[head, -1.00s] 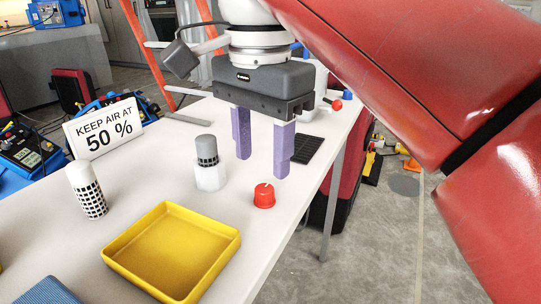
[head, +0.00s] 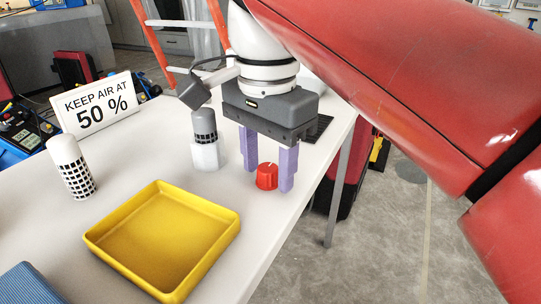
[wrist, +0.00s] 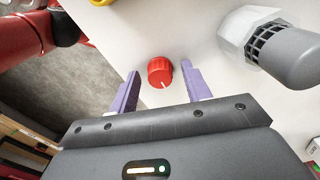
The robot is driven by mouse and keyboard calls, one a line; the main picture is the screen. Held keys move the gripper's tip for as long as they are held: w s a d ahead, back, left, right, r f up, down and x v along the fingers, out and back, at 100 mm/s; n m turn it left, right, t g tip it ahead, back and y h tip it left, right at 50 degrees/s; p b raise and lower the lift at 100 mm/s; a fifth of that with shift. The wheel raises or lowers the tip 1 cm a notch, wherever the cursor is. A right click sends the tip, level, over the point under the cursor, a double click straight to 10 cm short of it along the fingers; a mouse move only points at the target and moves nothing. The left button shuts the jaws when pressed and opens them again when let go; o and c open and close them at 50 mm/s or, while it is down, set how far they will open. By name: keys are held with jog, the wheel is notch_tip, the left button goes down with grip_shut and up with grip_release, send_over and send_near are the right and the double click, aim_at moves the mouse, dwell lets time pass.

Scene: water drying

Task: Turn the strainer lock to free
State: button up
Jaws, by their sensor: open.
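The red knob (head: 266,177) with a white pointer line stands on the white table; it also shows in the wrist view (wrist: 160,72), its line pointing toward the picture's bottom. My gripper (head: 268,181) points down and is open, its two purple fingers on either side of the knob with gaps visible in the wrist view (wrist: 160,79). The knob is not gripped. Behind and left of it, the strainer (head: 204,125), a grey cap over a black grid, sits in a white hexagonal base (head: 206,156); it also shows in the wrist view (wrist: 285,50).
A yellow tray (head: 103,238) lies at the front of the table (head: 130,165). A sign (head: 97,106) reads "KEEP AIR AT 50 %". A blue ribbed object (head: 28,286) is at the lower left.

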jog(key=c, duration=1)
jog(key=n+p, duration=0.1)
jog(key=n, duration=0.1)
jog(key=n+p, duration=0.1)
jog(key=shift+r+n+p, duration=0.2)
jog(key=shift+n+p, duration=0.15)
jog(key=shift+n, duration=0.05)
jog(key=n+p, duration=0.2)
jog(key=n, duration=0.3)
jog(key=shift+p, duration=0.3)
jog(key=n+p, duration=0.1)
jog(key=n, duration=0.4)
jog(key=shift+f, duration=0.1)
jog(key=shift+n+p, duration=0.45)
jog(key=shift+n, duration=1.75)
